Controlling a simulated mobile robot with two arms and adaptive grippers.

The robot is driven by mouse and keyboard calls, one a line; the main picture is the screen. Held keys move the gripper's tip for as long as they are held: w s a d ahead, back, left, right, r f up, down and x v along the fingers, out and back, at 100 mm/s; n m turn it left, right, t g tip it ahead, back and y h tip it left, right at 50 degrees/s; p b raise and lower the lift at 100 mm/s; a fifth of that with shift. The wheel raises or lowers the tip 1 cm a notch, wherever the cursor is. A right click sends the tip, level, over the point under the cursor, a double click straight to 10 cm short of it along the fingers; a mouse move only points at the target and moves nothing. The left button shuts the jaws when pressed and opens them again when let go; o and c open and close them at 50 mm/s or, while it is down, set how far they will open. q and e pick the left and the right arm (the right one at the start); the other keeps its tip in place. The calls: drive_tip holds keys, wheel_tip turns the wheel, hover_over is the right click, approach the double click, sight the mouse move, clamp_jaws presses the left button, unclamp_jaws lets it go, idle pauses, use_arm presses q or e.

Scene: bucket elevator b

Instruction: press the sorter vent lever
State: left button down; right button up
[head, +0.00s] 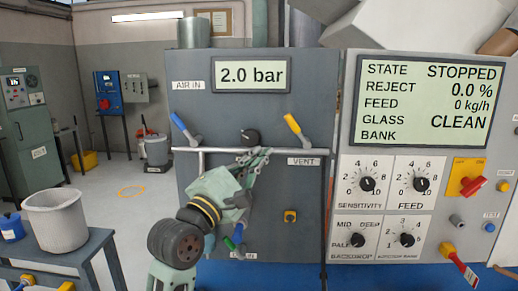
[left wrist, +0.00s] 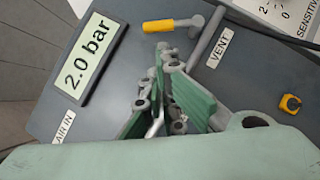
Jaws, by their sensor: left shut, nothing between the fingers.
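The vent lever has a yellow handle (head: 292,123) on a grey pivot, tilted up and to the left, above the VENT label (head: 304,161) on the grey panel. It also shows in the left wrist view (left wrist: 158,27), just beyond the fingertips. My left gripper (head: 262,155) is shut and empty in front of the panel. Its tips are below and left of the yellow handle, by the horizontal grey rail; they look apart from the lever. The left wrist view shows the closed fingers (left wrist: 163,55) pointing toward the lever. My right gripper is not in view.
A blue-handled lever (head: 180,124) is at left under the AIR IN label. The gauge (head: 251,75) reads 2.0 bar. A control panel (head: 424,105) stands at right.

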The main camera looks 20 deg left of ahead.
sight(296, 128)
use_arm(q)
drive_tip(key=p+x, duration=0.2)
drive_tip(key=x, duration=0.6)
drive_tip(key=shift+w+p, duration=0.15)
drive_tip(key=shift+p, duration=0.15)
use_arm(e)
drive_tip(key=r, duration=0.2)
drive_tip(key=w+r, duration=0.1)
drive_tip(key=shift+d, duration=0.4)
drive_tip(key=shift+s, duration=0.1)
use_arm(q)
drive_tip(key=shift+a+r, duration=0.1)
drive_tip(key=shift+a, duration=0.05)
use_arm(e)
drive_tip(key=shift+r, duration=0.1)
